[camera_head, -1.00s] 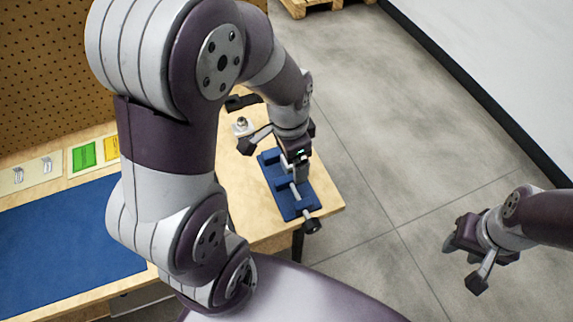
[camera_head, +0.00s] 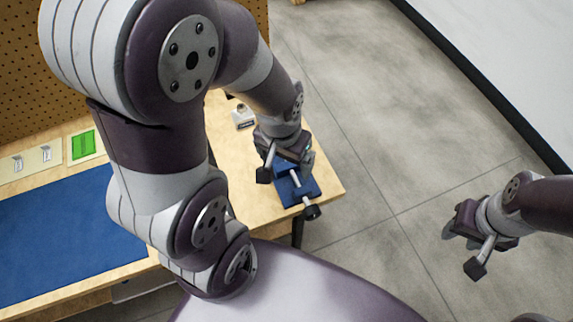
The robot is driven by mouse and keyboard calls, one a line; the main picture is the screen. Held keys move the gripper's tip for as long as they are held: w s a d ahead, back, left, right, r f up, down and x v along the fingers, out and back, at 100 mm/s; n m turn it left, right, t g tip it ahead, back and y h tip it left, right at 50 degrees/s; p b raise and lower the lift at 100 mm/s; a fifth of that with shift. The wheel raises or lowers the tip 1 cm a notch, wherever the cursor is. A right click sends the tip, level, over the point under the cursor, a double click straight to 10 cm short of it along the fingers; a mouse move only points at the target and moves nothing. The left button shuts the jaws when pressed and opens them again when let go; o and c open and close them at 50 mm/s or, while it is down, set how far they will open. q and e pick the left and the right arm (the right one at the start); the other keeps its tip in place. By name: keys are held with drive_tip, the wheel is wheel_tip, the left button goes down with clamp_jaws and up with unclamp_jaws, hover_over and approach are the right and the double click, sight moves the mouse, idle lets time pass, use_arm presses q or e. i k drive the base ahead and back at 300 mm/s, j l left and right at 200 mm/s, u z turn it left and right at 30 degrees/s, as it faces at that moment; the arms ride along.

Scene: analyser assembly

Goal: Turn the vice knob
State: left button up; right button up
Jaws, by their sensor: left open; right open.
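A blue vice (camera_head: 312,186) sits near the right end of the wooden table, partly hidden under my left gripper. Its screw runs toward the front, and the dark vice knob (camera_head: 311,212) sticks out past the table's front edge. My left gripper (camera_head: 284,172) is above the back part of the vice, behind the knob and apart from it. It is open, and I see nothing in it. My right gripper (camera_head: 457,224) is open and empty over the floor, well to the right of the table.
A blue mat (camera_head: 60,245) covers the table's left part. Green (camera_head: 83,146) and pale cards stand behind it, below a pegboard (camera_head: 25,90). A small white block with a metal piece (camera_head: 243,118) lies behind the vice. Open floor (camera_head: 365,170) is right of the table.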

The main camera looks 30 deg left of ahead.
sight(312, 212)
drive_tip(key=k+z, duration=0.35)
drive_tip(key=k, duration=0.3)
drive_tip(key=k+z, duration=0.35)
drive_tip(key=k, duration=0.3)
drive_tip(key=i+j, duration=0.35)
drive_tip(key=i, duration=0.1)
